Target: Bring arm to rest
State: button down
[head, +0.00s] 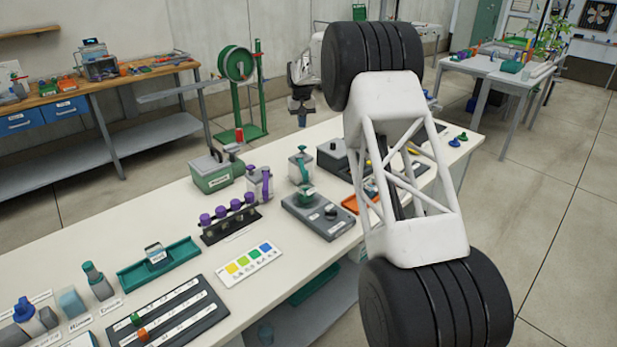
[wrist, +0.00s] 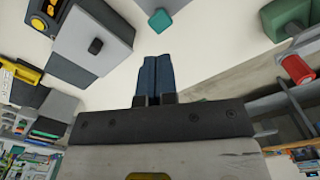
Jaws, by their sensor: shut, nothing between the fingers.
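My arm rises large in the right half of the head view and bends back over the far end of the white bench (head: 325,255). My gripper (head: 302,122) hangs fingers down at the far end of the arm, apart from the bench items as far as I can tell. In the wrist view my gripper (wrist: 157,62) shows two dark blue fingers closed together, with nothing between them. The white bench top (wrist: 215,50) is beyond the fingertips. My arm hides part of the bench's right side.
The bench holds a green-grey box (head: 213,175), a rack with purple caps (head: 230,217), a grey device (head: 320,215), a teal tray (head: 158,262) and a dark labelled board (head: 168,312). A green reel stand (head: 240,85) stands behind. Floor (head: 545,215) at right is clear.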

jog(key=s+d+r+m, duration=0.1)
jog(key=s+d+r, duration=0.55)
jog(key=s, duration=0.55)
jog(key=s+d+r+t, duration=0.1)
jog(key=s+d+r, duration=0.5)
jog(key=s, duration=0.5)
jog(key=s+d+r+m, duration=0.1)
jog(key=s+d+r, duration=0.5)
jog(key=s, duration=0.6)
jog(key=s+d+t, duration=0.1)
jog(key=s+d, duration=0.1)
jog(key=s, duration=0.8)
jog(key=s+d, duration=0.3)
jog(key=s, duration=0.7)
jog(key=s+d+f, duration=0.1)
jog(key=s+f, duration=0.3)
jog(key=s, duration=0.6)
jog(key=s+d+f+m, duration=0.1)
jog(key=s+f, duration=0.2)
jog(key=s, duration=0.8)
jog(key=shift+s+d+f+t, duration=0.25)
jog(key=shift+d+f+t, duration=0.05)
jog(key=shift+d+f, duration=0.1)
